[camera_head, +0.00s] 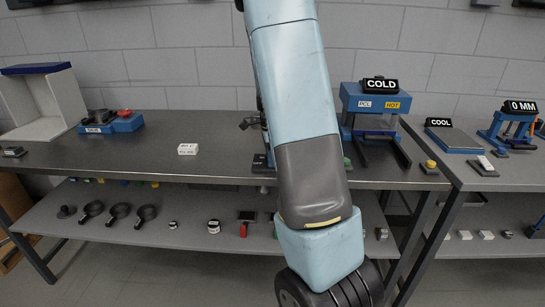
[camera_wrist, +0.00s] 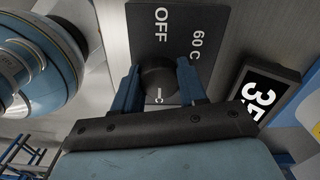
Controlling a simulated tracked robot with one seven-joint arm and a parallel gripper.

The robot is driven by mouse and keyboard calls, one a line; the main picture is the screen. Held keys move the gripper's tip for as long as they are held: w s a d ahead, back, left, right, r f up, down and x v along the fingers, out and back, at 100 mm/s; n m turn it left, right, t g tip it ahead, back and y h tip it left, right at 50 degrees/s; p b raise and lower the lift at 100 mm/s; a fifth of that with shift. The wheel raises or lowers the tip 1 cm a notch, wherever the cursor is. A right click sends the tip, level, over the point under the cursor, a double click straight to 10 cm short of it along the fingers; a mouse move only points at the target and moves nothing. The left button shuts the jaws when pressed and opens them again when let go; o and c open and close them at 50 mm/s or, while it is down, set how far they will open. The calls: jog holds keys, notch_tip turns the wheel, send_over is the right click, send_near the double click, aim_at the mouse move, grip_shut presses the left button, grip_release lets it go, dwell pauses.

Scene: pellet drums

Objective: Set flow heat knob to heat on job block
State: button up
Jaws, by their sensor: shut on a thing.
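The flow heat knob (camera_wrist: 158,72) is a dark round knob in the wrist view, on a dark grey panel (camera_wrist: 178,16). The panel reads OFF at upper left and 60 C at upper right; a third label below the knob is partly covered. My gripper (camera_wrist: 158,88) has its two blue fingers on either side of the knob, shut on it. The knob's pointer cannot be made out. A small white block (camera_head: 188,149) with printed text, perhaps the job block, lies on the bench in the head view; its text is too small to read. My arm hides my gripper there.
A black display (camera_wrist: 265,95) showing 35, partly cut off, stands right of the knob panel. A blue press (camera_head: 376,104) with a COLD sign stands right of my arm. A COOL plate (camera_head: 453,138) is farther right. The bench's left-middle is mostly clear.

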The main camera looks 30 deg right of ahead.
jog(key=shift+s+d, duration=0.1)
jog(key=shift+d, duration=0.05)
jog(key=o, duration=1.1)
jog(key=shift+c, duration=0.2)
jog(key=shift+r, duration=0.55)
notch_tip(320, 180, up, 13)
jog(key=shift+f, duration=0.2)
